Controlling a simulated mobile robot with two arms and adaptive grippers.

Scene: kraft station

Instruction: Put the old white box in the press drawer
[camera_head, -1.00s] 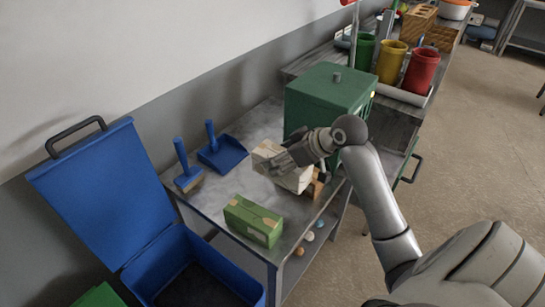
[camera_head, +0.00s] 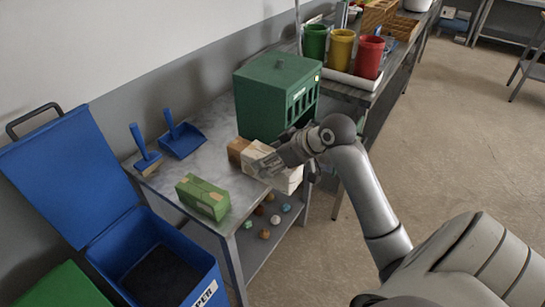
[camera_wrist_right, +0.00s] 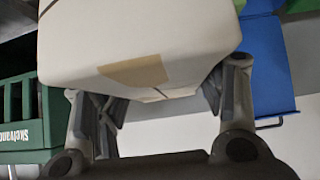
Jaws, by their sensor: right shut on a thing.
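The white box (camera_head: 287,181) is in my right gripper (camera_head: 270,166), near the front right edge of the metal table. The right wrist view shows the white box (camera_wrist_right: 135,45) with a tan tape patch, between the two fingers (camera_wrist_right: 155,105). A green cabinet (camera_head: 277,95) with a slotted front, likely the press, stands just behind it. I cannot make out an open drawer; my arm covers part of that area. My left gripper is not in view.
A brown block (camera_head: 237,149) touches or lies close to the white box's left side. A green carton (camera_head: 203,197), blue brush (camera_head: 144,150) and dustpan (camera_head: 183,140) lie on the table (camera_head: 215,118). An open blue bin (camera_head: 205,268) stands at left.

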